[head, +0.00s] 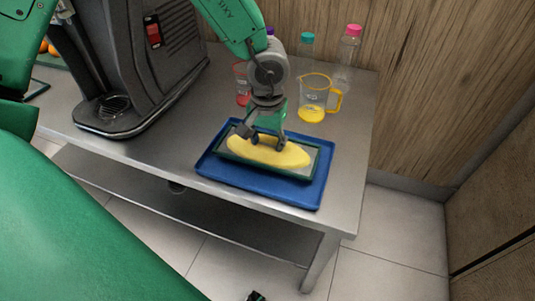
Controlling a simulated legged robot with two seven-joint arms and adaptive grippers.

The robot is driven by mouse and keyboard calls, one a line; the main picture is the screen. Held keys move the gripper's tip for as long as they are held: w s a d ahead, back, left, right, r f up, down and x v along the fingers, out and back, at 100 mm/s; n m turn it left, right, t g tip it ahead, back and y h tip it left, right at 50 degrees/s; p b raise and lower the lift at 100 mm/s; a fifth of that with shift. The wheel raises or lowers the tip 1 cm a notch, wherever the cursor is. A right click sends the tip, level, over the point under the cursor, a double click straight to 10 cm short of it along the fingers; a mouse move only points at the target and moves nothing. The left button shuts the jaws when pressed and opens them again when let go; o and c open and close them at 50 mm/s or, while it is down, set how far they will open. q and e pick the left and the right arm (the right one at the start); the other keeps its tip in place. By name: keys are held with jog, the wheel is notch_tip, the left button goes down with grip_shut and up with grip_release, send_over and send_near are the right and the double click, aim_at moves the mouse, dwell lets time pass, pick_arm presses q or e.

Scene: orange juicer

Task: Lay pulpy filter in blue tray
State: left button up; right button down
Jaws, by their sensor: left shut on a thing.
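The pulpy filter (233,150) is a flat, dark-green-framed piece with a heap of yellow pulp on it. It is over the blue tray (310,195), within the tray's outline; I cannot tell whether it touches the tray floor. My left gripper (265,143) comes down from above and is shut on the filter, with its fingers by the far side of the pulp. The gripper hides part of the filter's far edge.
The dark juicer machine (160,60) stands left of the tray. A jug (313,100) with yellow juice, a red-marked container (242,85) and several capped bottles (350,45) stand behind the tray. The metal table's (350,185) right edge is close to the tray.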

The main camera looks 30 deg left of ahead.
aim_at(267, 145)
pick_arm(q)
notch_tip(267, 145, down, 3)
jog(key=shift+r+b, duration=0.1)
jog(key=shift+b, duration=0.35)
jog(key=shift+d+r, duration=0.1)
jog(key=o, duration=1.2)
jog(key=shift+c, duration=0.2)
notch_tip(267, 145, up, 12)
jog(key=p, duration=0.5)
